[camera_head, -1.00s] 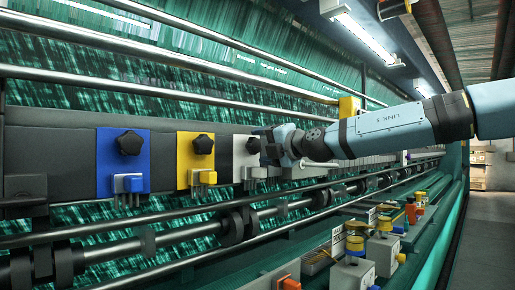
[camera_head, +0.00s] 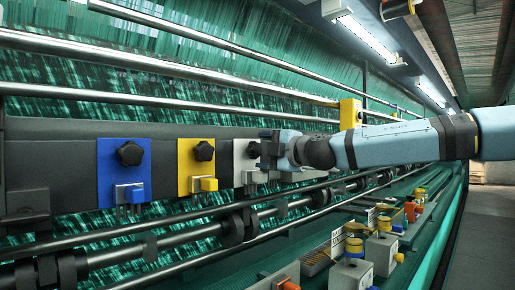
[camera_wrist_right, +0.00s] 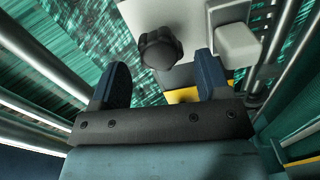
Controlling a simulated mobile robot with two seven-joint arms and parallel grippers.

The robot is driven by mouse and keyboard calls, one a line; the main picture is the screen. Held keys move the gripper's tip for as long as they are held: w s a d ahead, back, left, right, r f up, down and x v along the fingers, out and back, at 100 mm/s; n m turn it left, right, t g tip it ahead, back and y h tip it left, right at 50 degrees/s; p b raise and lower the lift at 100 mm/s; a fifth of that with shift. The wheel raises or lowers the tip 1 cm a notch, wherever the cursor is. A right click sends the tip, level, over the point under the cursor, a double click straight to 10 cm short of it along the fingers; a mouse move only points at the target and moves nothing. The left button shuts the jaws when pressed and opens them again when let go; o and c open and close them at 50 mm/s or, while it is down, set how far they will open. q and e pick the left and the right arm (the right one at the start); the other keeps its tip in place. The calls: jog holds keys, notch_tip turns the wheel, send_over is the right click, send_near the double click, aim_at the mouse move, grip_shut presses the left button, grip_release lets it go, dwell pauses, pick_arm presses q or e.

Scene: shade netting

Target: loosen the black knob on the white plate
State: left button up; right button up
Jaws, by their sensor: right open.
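The white plate (camera_head: 241,163) is mounted on the dark beam, right of the yellow plate. Its black knob (camera_head: 253,150) is partly hidden by my right gripper (camera_head: 268,150) in the head view. In the right wrist view the lobed black knob (camera_wrist_right: 160,48) stands on the white plate (camera_wrist_right: 185,14). My right gripper (camera_wrist_right: 162,66) is open there, with one dark finger on each side of the knob's near edge. The knob sits just beyond the fingertips, and I cannot tell whether they touch it. My left gripper is not in view.
A blue plate (camera_head: 108,176) and a yellow plate (camera_head: 185,165), each with a black knob, are to the left on the beam. Metal rods (camera_head: 200,85) run above and below. Several small boxes with coloured caps (camera_head: 354,246) stand along the lower right.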

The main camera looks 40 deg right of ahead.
jog(key=shift+w, duration=1.35)
